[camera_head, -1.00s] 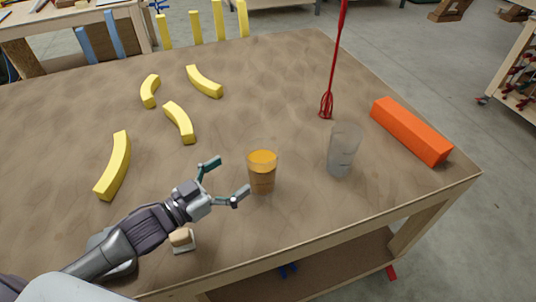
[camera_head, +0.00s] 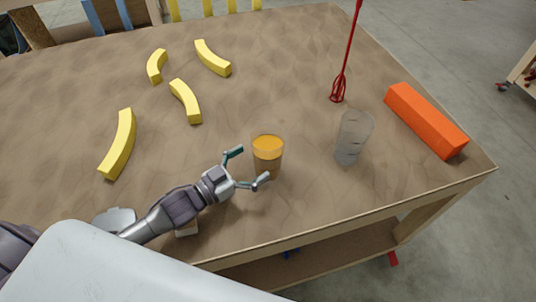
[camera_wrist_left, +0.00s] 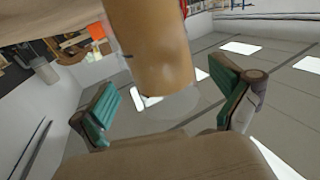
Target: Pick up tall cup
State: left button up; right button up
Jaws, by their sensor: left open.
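In the left wrist view, that cup's tan side (camera_wrist_left: 155,50) shows ahead between the two open green-padded fingers (camera_wrist_left: 162,85), with no clear contact. My right gripper is not in view.
An orange block (camera_head: 425,121) lies at the table's right side, and a red whisk (camera_head: 339,88) stands behind the grey cup. Several yellow curved pieces (camera_head: 119,144) lie at the left and back. The brown tabletop (camera_head: 260,90) is clear around its middle.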

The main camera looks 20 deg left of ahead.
aim_at(278, 144)
pick_arm(q)
jog(key=p+x, duration=0.1)
jog(key=x, duration=0.4)
jog(key=shift+r, duration=0.15)
jog(key=shift+w+d, duration=0.1)
jog(key=shift+d, duration=0.05)
jog(key=c, duration=0.7)
jog(key=shift+c, duration=0.2)
